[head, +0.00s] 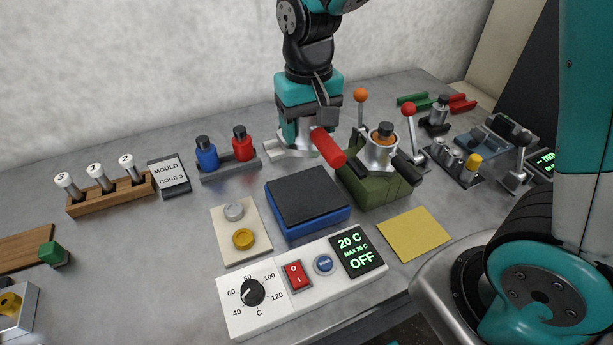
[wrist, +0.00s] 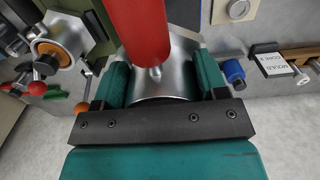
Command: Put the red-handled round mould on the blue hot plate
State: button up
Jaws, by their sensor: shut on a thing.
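The round mould is a silver metal body (wrist: 165,84) with a red handle (head: 328,147), which points toward the head camera. My gripper (head: 308,122) is shut on the metal body, which sits between its two teal fingers in the wrist view (wrist: 162,88). The fingers hide part of the mould in the head view. The blue hot plate (head: 310,222) has a dark square top, which looks bare, and stands in front of the held mould. The mould appears behind the plate and not over it; its exact height is unclear.
A green stand (head: 375,188) with an orange-topped metal cylinder is close right of the mould. Red-knobbed (head: 409,110) and orange-knobbed (head: 361,95) levers rise nearby. Left is a rack of blue and red bottles (head: 230,164). A white control panel (head: 270,316) reads OFF, 20 C.

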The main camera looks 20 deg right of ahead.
notch_tip(320, 180, down, 13)
jog(key=shift+a+f+p, duration=0.1)
jog(key=shift+f+p, duration=0.1)
jog(key=shift+p, duration=0.15)
jog(key=shift+f, duration=0.1)
jog(key=o, duration=1.3)
jog(key=shift+s, duration=0.1)
notch_tip(320, 180, up, 12)
jog(key=shift+f+b, duration=0.15)
jog(key=shift+b, duration=0.5)
jog(key=s+a+r+n+y, duration=0.1)
jog(key=s+r+n, duration=0.1)
jog(key=s, duration=0.4)
jog(key=s+a+r+n+y, duration=0.1)
jog(key=s+a+r+n, duration=0.1)
jog(key=s+r, duration=0.2)
jog(key=s+a+r+n+y, duration=0.1)
jog(key=s+r+n+y, duration=0.1)
jog(key=s, duration=0.5)
jog(key=shift+s+a+r+n, duration=0.15)
jog(key=shift+s+r+n, duration=0.25)
jog(key=shift+r+n, duration=0.15)
